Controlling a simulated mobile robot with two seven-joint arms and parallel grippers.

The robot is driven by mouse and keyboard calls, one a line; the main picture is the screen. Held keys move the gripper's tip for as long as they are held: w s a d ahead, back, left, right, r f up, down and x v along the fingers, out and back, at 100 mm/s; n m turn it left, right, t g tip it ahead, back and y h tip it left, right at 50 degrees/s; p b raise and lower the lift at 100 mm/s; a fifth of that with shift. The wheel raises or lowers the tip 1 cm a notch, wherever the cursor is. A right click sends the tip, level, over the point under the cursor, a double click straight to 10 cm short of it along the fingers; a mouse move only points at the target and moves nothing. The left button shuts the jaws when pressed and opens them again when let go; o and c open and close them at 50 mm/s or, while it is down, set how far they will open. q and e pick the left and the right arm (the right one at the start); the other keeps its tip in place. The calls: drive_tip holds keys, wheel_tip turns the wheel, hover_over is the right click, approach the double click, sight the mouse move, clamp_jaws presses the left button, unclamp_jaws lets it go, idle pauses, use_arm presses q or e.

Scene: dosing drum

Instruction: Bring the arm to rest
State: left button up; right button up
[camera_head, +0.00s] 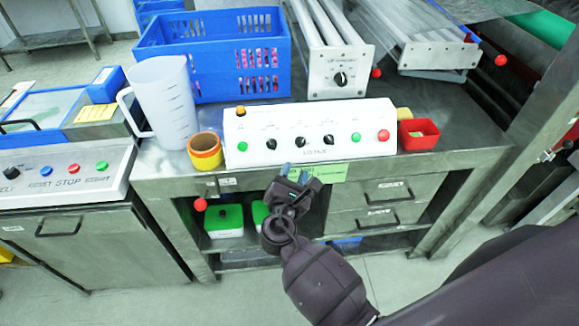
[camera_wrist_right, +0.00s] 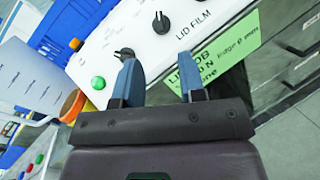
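My right gripper (camera_head: 298,172) is in front of the workbench, just below the front edge of the white control panel (camera_head: 312,160). Its blue fingers are apart with nothing between them; the right wrist view shows the open gripper (camera_wrist_right: 160,75) over the panel's lower edge and a green label (camera_wrist_right: 212,78). The panel carries black knobs, green buttons and a red button. My left gripper is in neither view.
A blue crate (camera_head: 215,60) is behind. Drawers (camera_head: 385,192) and green-lidded boxes (camera_head: 224,220) are below. The floor in front is clear.

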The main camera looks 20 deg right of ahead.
wheel_tip(320, 180, down, 4)
drive_tip(key=s+a+f+m+y, duration=0.1)
drive_tip(key=s+a+m+y, duration=0.1)
drive_tip(key=m+y, duration=0.95)
drive_tip(key=s+d+f+m+g+h, duration=0.1)
drive_tip(key=s+d+f+m, duration=0.2)
drive_tip(key=s, duration=0.6)
drive_tip(key=s+d+f+m+g, duration=0.2)
drive_tip(key=s+d+f+m, duration=0.2)
drive_tip(key=s+d+m, duration=0.2)
drive_tip(key=s+m, duration=0.2)
drive_tip(key=s, duration=0.1)
drive_tip(key=shift+s+d+f+m+h, duration=0.15)
drive_tip(key=shift+s+d+m+h, duration=0.05)
drive_tip(key=shift+d+m+h, duration=0.15)
